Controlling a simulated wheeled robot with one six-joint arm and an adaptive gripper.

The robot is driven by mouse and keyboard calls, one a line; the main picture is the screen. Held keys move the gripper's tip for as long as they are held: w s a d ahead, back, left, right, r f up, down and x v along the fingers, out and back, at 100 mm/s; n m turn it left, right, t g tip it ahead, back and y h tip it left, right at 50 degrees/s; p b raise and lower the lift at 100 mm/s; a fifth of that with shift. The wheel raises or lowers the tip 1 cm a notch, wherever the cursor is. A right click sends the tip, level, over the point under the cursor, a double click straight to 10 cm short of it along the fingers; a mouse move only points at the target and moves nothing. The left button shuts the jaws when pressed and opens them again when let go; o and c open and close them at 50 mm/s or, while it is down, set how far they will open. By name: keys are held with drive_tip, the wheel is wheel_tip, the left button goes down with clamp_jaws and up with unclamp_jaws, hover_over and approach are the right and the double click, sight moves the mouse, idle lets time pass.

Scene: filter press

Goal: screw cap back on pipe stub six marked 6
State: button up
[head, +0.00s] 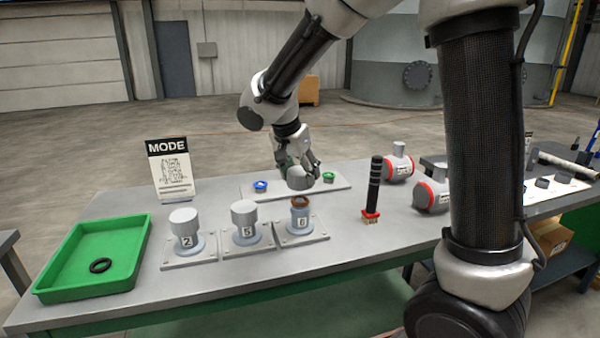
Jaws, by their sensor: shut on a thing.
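Pipe stub six (300,222) stands upright on its square plate, with the label 6 on its front. Its top is uncovered and shows a brown ring (300,201). My gripper (301,172) is shut on a grey cap (301,179) and holds it above and slightly behind the stub, apart from it. The cap looks somewhat tilted, and the fingers hide part of it. Stub five (246,236) and stub two (186,242) stand to the left, each with a grey cap on top.
A green tray (62,262) with a black ring (100,265) is at the left. A MODE sign (170,168) stands behind. A light plate (252,190) carries blue (260,186) and green (328,177) rings. A black-handled brush (373,190) stands right of stub six, with red-banded grey fittings (430,196) beyond.

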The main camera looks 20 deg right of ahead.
sight(299, 199)
drive_tip(key=n+y, duration=0.1)
drive_tip(key=n, duration=0.1)
drive_tip(key=n+t, duration=0.1)
drive_tip(key=n, duration=0.2)
drive_tip(key=shift+y, duration=0.4)
drive_tip(key=n+y, duration=0.1)
drive_tip(key=n, duration=0.3)
drive_tip(key=shift+t, duration=0.3)
drive_tip(key=n+y, duration=0.2)
drive_tip(key=n, duration=0.2)
drive_tip(key=n+y, duration=0.1)
drive_tip(key=n, duration=0.1)
drive_tip(key=n+g+y, duration=0.1)
drive_tip(key=n, duration=0.2)
drive_tip(key=shift+n, duration=0.4)
drive_tip(key=shift+f, duration=3.6)
drive_tip(key=shift+f, duration=0.15)
drive_tip(key=shift+a+m+h, duration=0.1)
drive_tip(key=shift+m+h, duration=0.3)
drive_tip(key=shift+m, duration=0.8)
drive_tip(key=shift+m+t+h, duration=0.3)
drive_tip(key=shift+m+h, duration=0.1)
drive_tip(key=shift+m, duration=0.8)
